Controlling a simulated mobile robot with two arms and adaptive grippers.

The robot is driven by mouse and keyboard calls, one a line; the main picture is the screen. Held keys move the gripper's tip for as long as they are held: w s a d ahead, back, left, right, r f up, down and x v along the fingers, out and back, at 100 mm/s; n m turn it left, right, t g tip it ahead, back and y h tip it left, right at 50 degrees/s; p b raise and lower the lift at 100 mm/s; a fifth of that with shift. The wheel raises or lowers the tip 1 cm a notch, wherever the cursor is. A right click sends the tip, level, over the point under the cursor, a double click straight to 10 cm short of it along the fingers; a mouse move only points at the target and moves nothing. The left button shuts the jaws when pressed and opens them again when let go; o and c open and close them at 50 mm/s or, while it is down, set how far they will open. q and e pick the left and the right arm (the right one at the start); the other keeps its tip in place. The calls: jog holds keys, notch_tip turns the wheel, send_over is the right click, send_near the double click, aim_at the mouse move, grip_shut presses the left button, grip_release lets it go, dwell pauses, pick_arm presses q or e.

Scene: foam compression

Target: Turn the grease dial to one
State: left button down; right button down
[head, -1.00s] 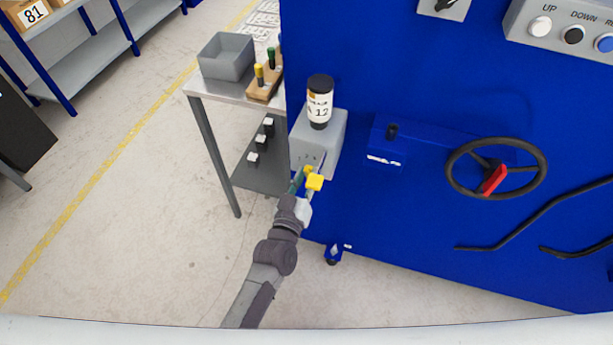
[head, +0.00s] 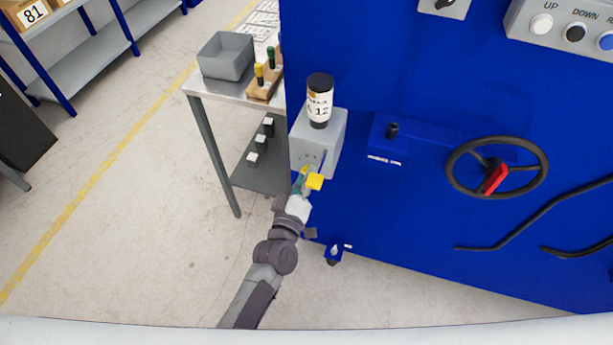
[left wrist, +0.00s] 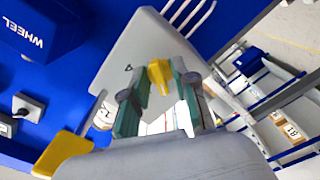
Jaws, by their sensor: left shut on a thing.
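The grease unit is a grey box (head: 325,133) on the blue machine's left edge, with a black-capped bottle (head: 319,104) on top. Small marks show on its front face. My left gripper (head: 304,175) is at the lower front of this box. In the left wrist view, its green fingers are closed around the small yellow dial (left wrist: 159,74) on the box's face. A mark shows on the face just left of the dial. A separate yellow block (head: 315,181) on a lever sits just right of the fingers; it also shows in the left wrist view (left wrist: 63,152). My right gripper is out of view.
A metal table (head: 200,88) with a grey bin (head: 227,57) and a wooden holder (head: 264,88) of coloured-top tools stands left of the box. A black handwheel (head: 497,145) with a red handle is to the right.

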pick_arm(q)
jog(key=shift+n, duration=0.4)
jog(key=c, duration=1.2)
grip_release()
jog(key=shift+c, duration=0.2)
jog(key=v, duration=1.2)
